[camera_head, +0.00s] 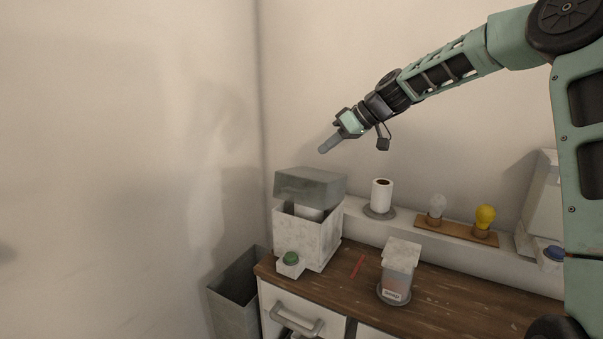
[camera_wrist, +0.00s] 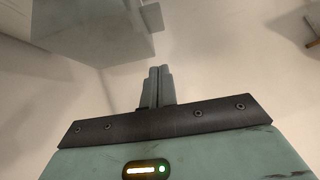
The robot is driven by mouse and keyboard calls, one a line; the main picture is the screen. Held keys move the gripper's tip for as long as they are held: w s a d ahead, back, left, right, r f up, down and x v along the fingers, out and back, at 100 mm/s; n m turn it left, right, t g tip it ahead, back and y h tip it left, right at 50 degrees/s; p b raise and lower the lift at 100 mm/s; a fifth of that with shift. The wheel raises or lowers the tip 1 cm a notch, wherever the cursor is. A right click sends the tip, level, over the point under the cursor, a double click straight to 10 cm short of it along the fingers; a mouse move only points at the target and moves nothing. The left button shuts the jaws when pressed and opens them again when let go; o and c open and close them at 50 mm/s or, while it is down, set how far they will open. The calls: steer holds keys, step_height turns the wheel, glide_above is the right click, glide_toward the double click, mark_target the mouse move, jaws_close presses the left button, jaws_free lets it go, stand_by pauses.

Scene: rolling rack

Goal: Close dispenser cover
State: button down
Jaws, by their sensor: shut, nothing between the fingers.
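The dispenser (camera_head: 306,240) is a white, scuffed box on the left end of the wooden counter. Its grey translucent cover (camera_head: 309,186) stands raised and tilted above the box, with a gap at the front where a white roll shows inside. My gripper (camera_head: 323,150) is shut and empty, in the air above the cover and apart from it. In the wrist view my gripper (camera_wrist: 160,70) shows its two fingers together. A grey translucent shape, which looks like the cover (camera_wrist: 95,28), fills the upper left of that view.
A green button on a small white box (camera_head: 290,262) sits before the dispenser. A grey bin (camera_head: 235,300) stands left.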

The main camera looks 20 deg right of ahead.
steer(key=p, duration=0.4)
glide_above(309, 187)
steer(key=a, duration=0.1)
step_height(309, 187, down, 5)
steer(key=shift+w+f, duration=0.15)
steer(key=shift+f, duration=0.05)
steer(key=f, duration=0.2)
steer(key=a+f+p, duration=0.1)
steer(key=f, duration=0.1)
steer(key=shift+a+f, duration=0.1)
steer(key=shift+f+p, duration=0.3)
